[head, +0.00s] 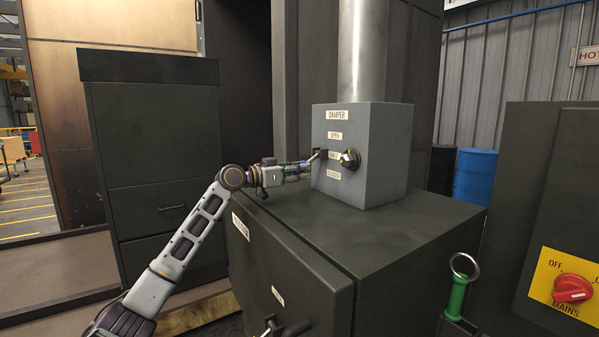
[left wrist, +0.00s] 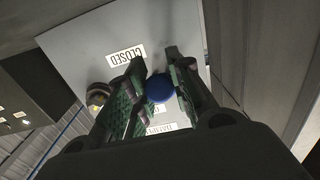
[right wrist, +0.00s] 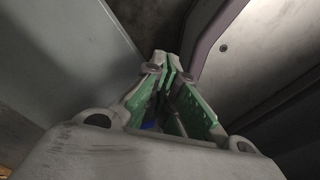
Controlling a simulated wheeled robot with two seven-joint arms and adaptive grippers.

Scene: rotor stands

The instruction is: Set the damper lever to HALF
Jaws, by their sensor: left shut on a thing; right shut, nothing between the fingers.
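The grey damper box (head: 390,150) carries labels DAMPER, OPEN, one partly legible middle label (head: 334,155) and CLOSED from top to bottom. My left gripper (head: 312,160) reaches the left side of its front, at about the middle label's height. In the left wrist view the fingers are shut on a round blue knob (left wrist: 158,89), which looks like the damper lever's end. The lever's arm is mostly hidden, so its exact setting is unclear. My right gripper (right wrist: 167,62) is shut and empty in the right wrist view; the head view does not show it.
The box stands on a dark cabinet (head: 400,235) beneath a metal pipe (head: 362,50). A green-handled ring (head: 456,296) and a red MAINS switch (head: 573,289) are at right.

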